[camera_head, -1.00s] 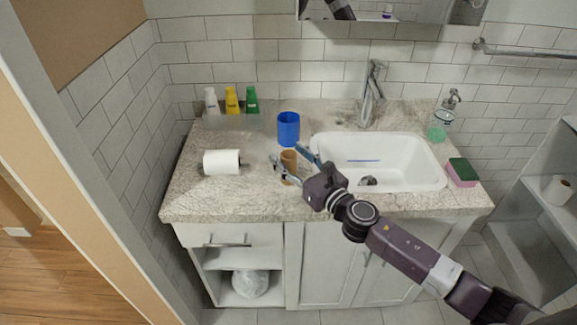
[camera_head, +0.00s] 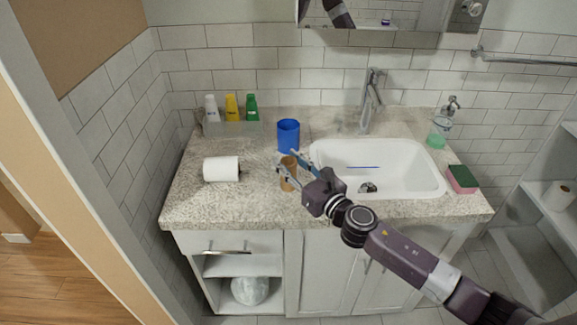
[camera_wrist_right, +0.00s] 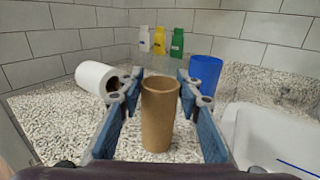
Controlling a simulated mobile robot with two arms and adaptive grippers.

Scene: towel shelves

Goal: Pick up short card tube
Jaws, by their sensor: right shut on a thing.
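The short card tube (camera_head: 288,174) is brown and upright at the front middle of the counter, left of the sink. In the right wrist view the tube (camera_wrist_right: 160,114) stands between the two blue-grey finger pads, with its open top facing up. My right gripper (camera_head: 296,166) is shut on the tube, one finger on each side. I cannot tell whether the tube's base touches the counter. My left gripper is not in view.
A blue cup (camera_head: 288,136) stands just behind the tube. A white paper roll (camera_head: 221,169) lies to the left. Several bottles stand in a tray (camera_head: 237,127) at the back left. The sink (camera_head: 420,182) is to the right, with a sponge (camera_head: 462,179) beyond it.

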